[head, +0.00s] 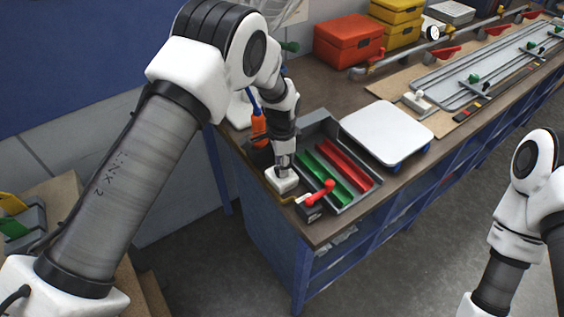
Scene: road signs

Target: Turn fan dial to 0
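A white fan shows only in part behind my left arm: its wire cage (293,10) is at the top edge and what looks like its white base (238,110) stands on the bench. I cannot make out a dial on it. My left gripper (283,168) points down at a small white block (283,184) near the bench's front left corner. Its fingertips are at or just above the block. They are too small to tell whether they are open or shut. My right arm is at the right edge, and its gripper is out of view.
A grey tray (371,189) holds green and red strips beside the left gripper. A red-handled piece (318,194) sits in front. An orange-handled tool (259,127) stands behind the gripper. A white plate (386,131), a red box (347,42) and yellow boxes (392,30) are farther right.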

